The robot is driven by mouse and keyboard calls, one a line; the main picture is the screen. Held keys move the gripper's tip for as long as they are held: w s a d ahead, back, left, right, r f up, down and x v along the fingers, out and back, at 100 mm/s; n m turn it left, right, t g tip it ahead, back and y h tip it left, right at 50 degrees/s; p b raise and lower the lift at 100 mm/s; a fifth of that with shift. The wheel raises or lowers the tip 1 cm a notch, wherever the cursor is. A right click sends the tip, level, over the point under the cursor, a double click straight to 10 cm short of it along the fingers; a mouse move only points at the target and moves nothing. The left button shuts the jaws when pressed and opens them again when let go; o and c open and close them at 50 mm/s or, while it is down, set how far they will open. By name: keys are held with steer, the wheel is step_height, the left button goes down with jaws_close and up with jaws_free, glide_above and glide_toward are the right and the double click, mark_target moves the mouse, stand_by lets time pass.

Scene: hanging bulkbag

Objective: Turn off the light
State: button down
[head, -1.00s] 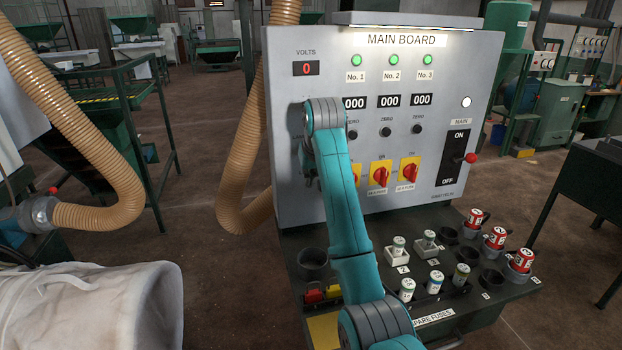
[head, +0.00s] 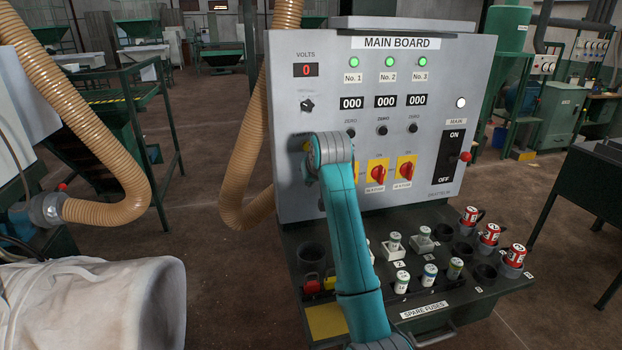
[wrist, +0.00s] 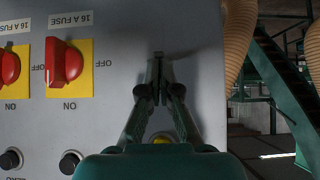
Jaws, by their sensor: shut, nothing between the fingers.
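The main board (head: 480,90) is a grey upright panel with a hood (head: 410,23) over its sign. The sign is plain white, with no bright glow under the hood. My gripper (wrist: 157,58) is shut and empty, its tips at the panel's left part in the wrist view, left of the red-and-yellow fuse switches in the head view. A small yellow round part (wrist: 163,138) shows behind the fingers in the wrist view, mostly hidden. In the head view my arm hides the fingertips and the panel there, so I cannot tell whether they touch it.
Red rotary switches (head: 378,173) sit right of my arm, a main lever with a red knob (head: 465,157) at the panel's right edge. Fuses (head: 402,281) and red-capped plugs (head: 489,234) stand on the shelf below. A ribbed hose (head: 243,170) hangs left.

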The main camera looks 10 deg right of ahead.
steer(key=t, duration=0.1)
steer(key=f+t, duration=0.1)
steer(key=shift+s+f+t, duration=0.2)
steer(key=shift+s+t, duration=0.1)
steer(key=shift+s, duration=0.05)
steer(key=shift+r, duration=0.1)
steer(key=shift+r, duration=0.75)
